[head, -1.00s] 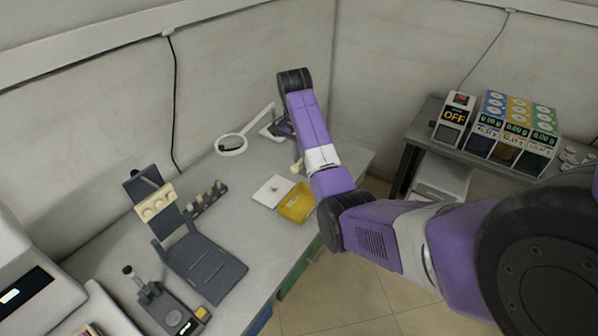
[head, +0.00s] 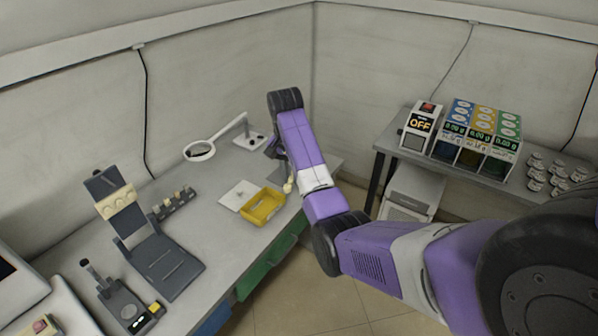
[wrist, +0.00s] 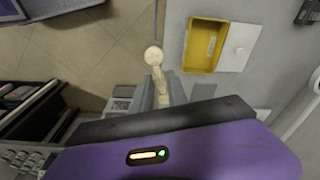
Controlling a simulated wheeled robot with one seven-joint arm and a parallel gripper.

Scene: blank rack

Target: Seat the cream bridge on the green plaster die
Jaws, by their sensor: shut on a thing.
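My gripper (wrist: 162,92) is shut on a small cream piece, which I take to be the cream bridge (wrist: 153,57). Its rounded end sticks out past the fingers in the wrist view; the rest is partly hidden between them. In the head view the cream piece (head: 288,187) shows beside my arm, to the right of the yellow tray, near the bench edge. My fingers are mostly hidden by the arm there. I cannot make out a green plaster die in either view.
The yellow tray (head: 281,203) and a white lidded plate (head: 229,191) lie on the bench. A ring magnifier (head: 186,153) stands behind. A dark stand (head: 190,276) with a cream tooth strip (head: 115,201) and a small rack (head: 158,214) are left. Floor lies beyond the bench edge.

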